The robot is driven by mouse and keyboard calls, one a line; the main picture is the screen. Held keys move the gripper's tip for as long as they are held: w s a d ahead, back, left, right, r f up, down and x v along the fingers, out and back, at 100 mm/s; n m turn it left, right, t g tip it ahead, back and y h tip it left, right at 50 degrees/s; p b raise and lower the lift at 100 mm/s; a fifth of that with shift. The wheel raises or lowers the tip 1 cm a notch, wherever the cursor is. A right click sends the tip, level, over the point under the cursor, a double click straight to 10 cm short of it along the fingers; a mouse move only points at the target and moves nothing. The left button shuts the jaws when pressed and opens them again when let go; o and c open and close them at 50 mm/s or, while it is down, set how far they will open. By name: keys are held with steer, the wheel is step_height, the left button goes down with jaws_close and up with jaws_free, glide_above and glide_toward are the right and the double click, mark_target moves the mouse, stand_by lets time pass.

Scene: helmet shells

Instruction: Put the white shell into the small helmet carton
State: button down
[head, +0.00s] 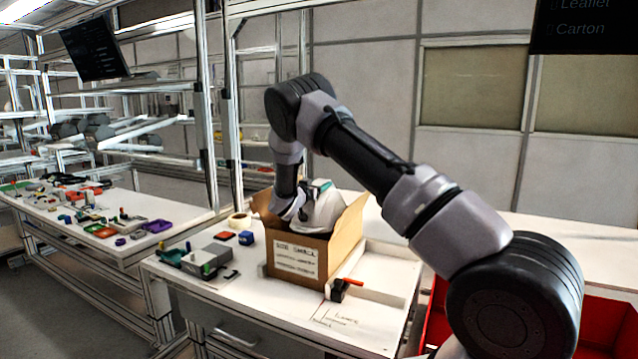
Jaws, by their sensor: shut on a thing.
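The small helmet carton (296,262) is an open brown box with printed lettering on its front, standing on the white workbench. The white shell (327,211) is at the carton's opening, its rounded upper part showing above the front wall. Its lower part is hidden by the carton, so I cannot tell whether it rests on the bottom. My gripper (301,213) reaches down at the shell's left side and is shut on it. The fingertips are small and partly hidden. A dark and teal patch shows at the shell's top.
A grey block-like device (206,258), a blue block (246,238) and a tape roll (239,221) lie left of the carton. A black and red tool (341,289) lies close to its front right. A red bin (607,325) is at the right.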

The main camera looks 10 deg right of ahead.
steer(key=shift+f, duration=4.3)
jaws_free()
step_height(320, 180, up, 10)
steer(key=shift+r, duration=0.1)
steer(key=s+d+r+m+g+y, duration=0.1)
steer(key=s+d+r+m+g, duration=0.1)
steer(key=s+d+r+g, duration=0.55)
steer(key=s+d+r+m+g, duration=0.1)
steer(key=s+d+r+g, duration=0.3)
steer(key=s+d, duration=0.75)
steer(key=s+a+r+n+t+y, duration=0.1)
steer(key=s+a+y, duration=0.3)
steer(key=s, duration=0.7)
steer(key=s+a+r+n+t+y, duration=0.1)
steer(key=s+a+r+n+y, duration=0.2)
steer(key=s, duration=0.8)
steer(key=s+a+r+n+t+y, duration=0.2)
steer(key=s+a+r+y, duration=0.2)
steer(key=s, duration=0.7)
steer(key=shift+s+a+r+y, duration=0.15)
steer(key=shift+s+a+y, duration=0.2)
steer(key=shift+a, duration=0.65)
